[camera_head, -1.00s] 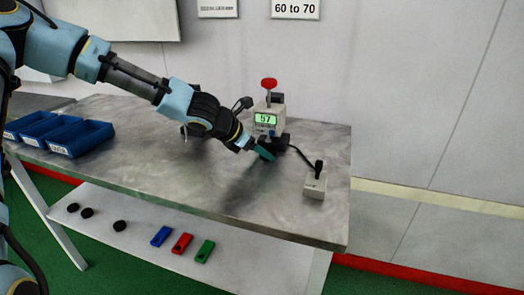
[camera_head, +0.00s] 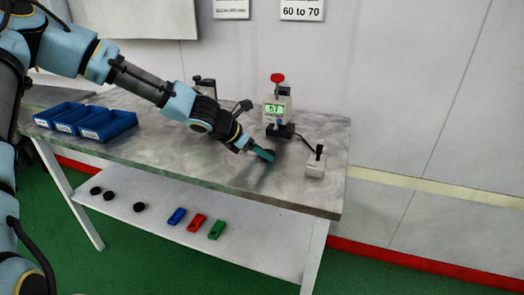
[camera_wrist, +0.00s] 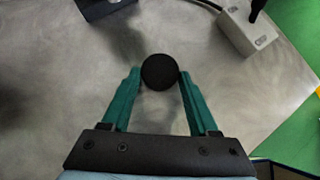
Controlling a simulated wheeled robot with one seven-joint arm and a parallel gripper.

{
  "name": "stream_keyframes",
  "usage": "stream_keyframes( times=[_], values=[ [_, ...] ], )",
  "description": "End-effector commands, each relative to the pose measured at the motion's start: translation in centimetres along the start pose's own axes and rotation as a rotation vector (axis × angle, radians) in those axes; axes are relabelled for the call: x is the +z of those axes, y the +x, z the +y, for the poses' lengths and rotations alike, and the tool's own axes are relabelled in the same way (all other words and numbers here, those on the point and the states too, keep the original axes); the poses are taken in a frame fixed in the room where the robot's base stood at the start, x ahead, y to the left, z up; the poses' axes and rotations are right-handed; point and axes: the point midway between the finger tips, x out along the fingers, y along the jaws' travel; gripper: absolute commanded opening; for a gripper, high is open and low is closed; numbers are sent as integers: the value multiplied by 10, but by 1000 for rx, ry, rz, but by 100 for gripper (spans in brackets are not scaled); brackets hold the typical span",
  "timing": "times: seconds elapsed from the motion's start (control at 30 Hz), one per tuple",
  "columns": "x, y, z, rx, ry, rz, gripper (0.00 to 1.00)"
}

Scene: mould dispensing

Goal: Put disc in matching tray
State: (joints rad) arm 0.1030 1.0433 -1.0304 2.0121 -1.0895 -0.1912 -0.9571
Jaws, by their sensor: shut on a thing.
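My gripper (camera_wrist: 160,82) is shut on a round black disc (camera_wrist: 160,72), held between the green fingertips in the wrist view. In the head view my gripper (camera_head: 265,154) is over the table's right part, in front of the gauge (camera_head: 277,110). The gauge has a red knob and a green display reading 57. Three blue trays (camera_head: 110,131) stand side by side at the table's left end; their labels are too small to read. The wall sign (camera_head: 302,11) says "60 to 70".
A small grey box with a black lever (camera_head: 316,168) stands at the table's right edge. Another black device (camera_head: 204,86) stands behind my arm. The lower shelf (camera_head: 260,245) holds several black discs and blue, red and green blocks. The table middle is clear.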

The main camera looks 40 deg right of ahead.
Motion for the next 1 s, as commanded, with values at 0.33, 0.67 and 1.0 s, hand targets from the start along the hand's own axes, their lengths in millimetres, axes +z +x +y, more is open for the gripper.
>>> stream_keyframes(
  times=[0.33,0.67,1.0],
  values=[
    [0,0,0,0,0,0,63],
    [0,0,0,0,0,0,95],
    [0,-7,1,1,1,-1,95]
  ],
)
